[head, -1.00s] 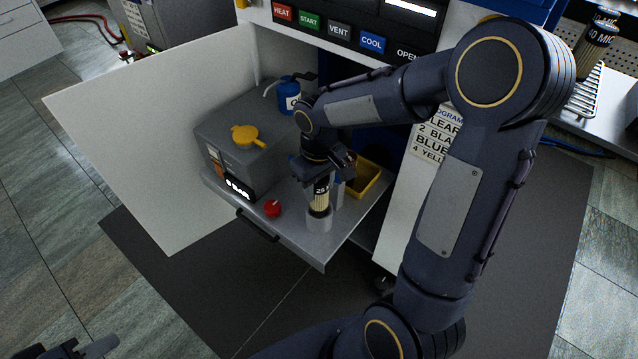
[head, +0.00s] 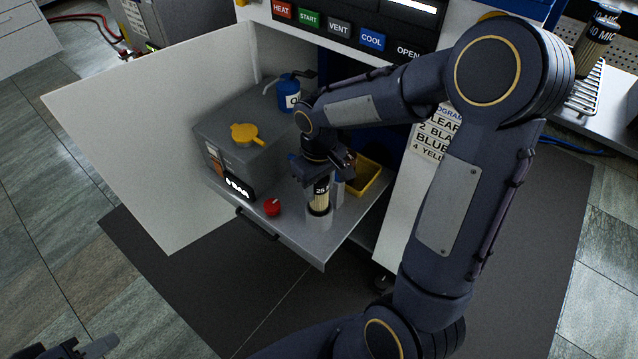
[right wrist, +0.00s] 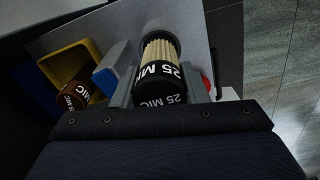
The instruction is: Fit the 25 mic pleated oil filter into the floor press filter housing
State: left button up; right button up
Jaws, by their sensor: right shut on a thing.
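The 25 mic pleated oil filter (head: 320,194) is upright, with a black labelled cap and cream pleats. My right gripper (head: 322,182) is shut on it from above, and in the right wrist view its fingers (right wrist: 165,92) flank the filter (right wrist: 160,62). The filter's lower end is inside the mouth of the grey cylindrical housing (head: 318,218) on the pull-out shelf; how deep it sits is hidden. The housing's rim (right wrist: 160,27) also shows in the right wrist view. My left gripper (head: 85,348) shows only in part at the lower left corner.
A grey box with a yellow cap (head: 245,133) and a red knob (head: 272,207) are left of the housing. A yellow bin (head: 368,178) is right, holding a brown-capped filter (right wrist: 72,97). The open white door (head: 150,150) stands left. A blue bottle (head: 289,95) is behind.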

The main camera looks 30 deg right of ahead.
jog(key=shift+f+b, duration=1.95)
jog(key=shift+f, duration=0.65)
jog(key=o, duration=1.1)
jog(key=shift+c, duration=0.2)
notch_tip(320, 180, up, 8)
jog(key=shift+f+p, duration=0.1)
jog(key=shift+p, duration=1.1)
jog(key=s+a+r+m+t+y, duration=0.2)
jog(key=s+r+t, duration=0.1)
jog(key=s, duration=0.6)
jog(key=s+a+r+m+t+y, duration=0.2)
jog(key=s+r+t, duration=0.1)
jog(key=s, duration=0.5)
notch_tip(320, 180, up, 19)
jog(key=p, duration=1.9)
jog(key=shift+r, duration=0.15)
